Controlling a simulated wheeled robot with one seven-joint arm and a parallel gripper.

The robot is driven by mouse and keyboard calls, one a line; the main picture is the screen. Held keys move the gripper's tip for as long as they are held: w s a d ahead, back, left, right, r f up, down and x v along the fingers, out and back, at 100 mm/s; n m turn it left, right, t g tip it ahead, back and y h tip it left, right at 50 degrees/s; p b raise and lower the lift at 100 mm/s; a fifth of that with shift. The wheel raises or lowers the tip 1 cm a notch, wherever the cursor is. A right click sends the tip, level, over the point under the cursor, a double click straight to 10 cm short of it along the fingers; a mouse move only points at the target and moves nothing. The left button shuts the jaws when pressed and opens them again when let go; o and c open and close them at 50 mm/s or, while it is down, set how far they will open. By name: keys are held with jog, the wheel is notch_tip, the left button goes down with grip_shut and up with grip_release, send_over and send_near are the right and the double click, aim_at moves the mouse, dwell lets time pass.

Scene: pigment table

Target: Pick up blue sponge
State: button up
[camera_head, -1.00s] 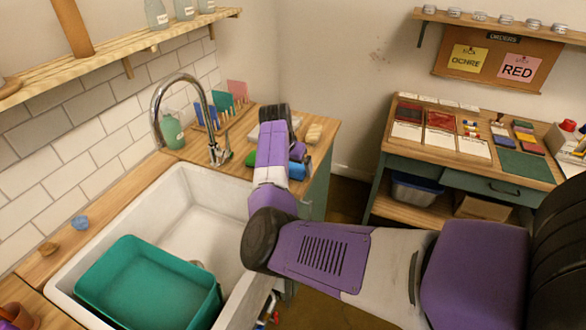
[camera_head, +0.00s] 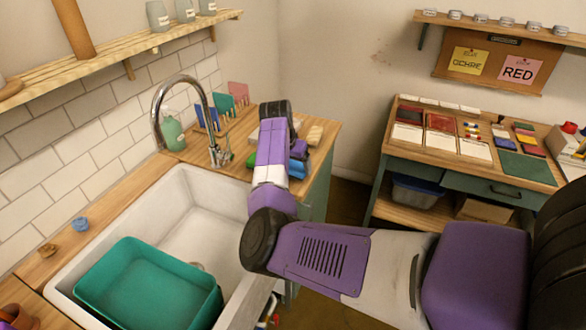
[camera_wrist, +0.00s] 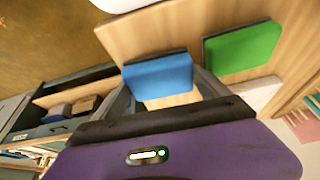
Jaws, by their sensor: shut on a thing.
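The blue sponge (camera_wrist: 158,76) is a flat block with a dark edge. In the wrist view it sits between the fingers of my gripper (camera_wrist: 165,88), which is shut on it. In the head view the blue sponge (camera_head: 298,173) shows partly at the right of my purple forearm, by the counter's right edge. My arm hides most of the grip there. I cannot tell for sure how far the sponge is off the wood.
A green sponge (camera_wrist: 242,48) lies beside it on the wooden counter. A white sink (camera_head: 205,205) holds a teal basin (camera_head: 150,285). A curved tap (camera_head: 157,112) stands behind the sink. A work table (camera_head: 470,165) stands at the right, across a floor gap.

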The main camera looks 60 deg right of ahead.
aim_at(294, 165)
notch_tip(294, 165, up, 19)
jog(key=b, duration=0.2)
jog(key=shift+f+b, duration=0.2)
jog(key=shift+b, duration=0.15)
jog(key=o, duration=0.5)
jog(key=shift+c, duration=0.2)
jog(key=c, duration=0.3)
jog(key=shift+s, duration=0.1)
jog(key=shift+c, duration=0.3)
